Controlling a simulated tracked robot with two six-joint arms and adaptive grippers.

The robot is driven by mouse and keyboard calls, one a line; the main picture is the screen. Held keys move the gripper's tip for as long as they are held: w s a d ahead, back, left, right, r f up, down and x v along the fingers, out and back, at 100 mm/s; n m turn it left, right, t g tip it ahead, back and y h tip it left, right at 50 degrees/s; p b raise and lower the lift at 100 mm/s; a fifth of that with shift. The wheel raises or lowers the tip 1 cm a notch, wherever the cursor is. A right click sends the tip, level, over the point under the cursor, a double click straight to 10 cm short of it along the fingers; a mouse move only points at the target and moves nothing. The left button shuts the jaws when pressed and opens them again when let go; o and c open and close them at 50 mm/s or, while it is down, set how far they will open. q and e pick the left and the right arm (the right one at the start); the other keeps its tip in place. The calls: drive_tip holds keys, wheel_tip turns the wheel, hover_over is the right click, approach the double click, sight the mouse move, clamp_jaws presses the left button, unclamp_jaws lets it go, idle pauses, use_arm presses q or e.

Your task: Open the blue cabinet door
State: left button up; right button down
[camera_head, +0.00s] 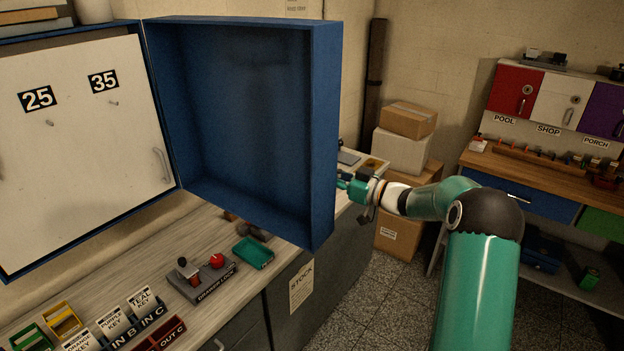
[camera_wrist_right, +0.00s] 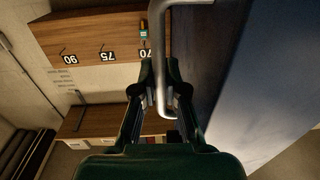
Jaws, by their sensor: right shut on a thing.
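The blue cabinet door (camera_head: 240,110) stands swung wide open, its hollow inner side facing the head camera. It also fills the right of the right wrist view (camera_wrist_right: 270,75). My right gripper (camera_head: 343,181) is at the door's outer side, just past its right edge, with part of the fingers hidden by the door. In the right wrist view my right gripper (camera_wrist_right: 160,88) is shut on the silver bar handle (camera_wrist_right: 162,50) of the door. My left gripper is out of view.
In the open cabinet a white panel (camera_head: 80,180) carries labels 25 and 35, hooks and a handle. Below the door, the workbench (camera_head: 180,235) holds a drawer-lock block (camera_head: 205,285), a green tray (camera_head: 253,252) and key bins. Boxes (camera_head: 403,150) stand behind my right arm.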

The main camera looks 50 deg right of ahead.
drive_tip(key=shift+w, duration=0.15)
drive_tip(key=c, duration=1.7)
unclamp_jaws()
drive_tip(key=shift+o, duration=1)
drive_tip(key=shift+w, duration=0.1)
drive_tip(key=s+d, duration=0.2)
drive_tip(key=s, duration=0.9)
drive_tip(key=shift+s+d, duration=0.15)
drive_tip(key=shift+s, duration=0.25)
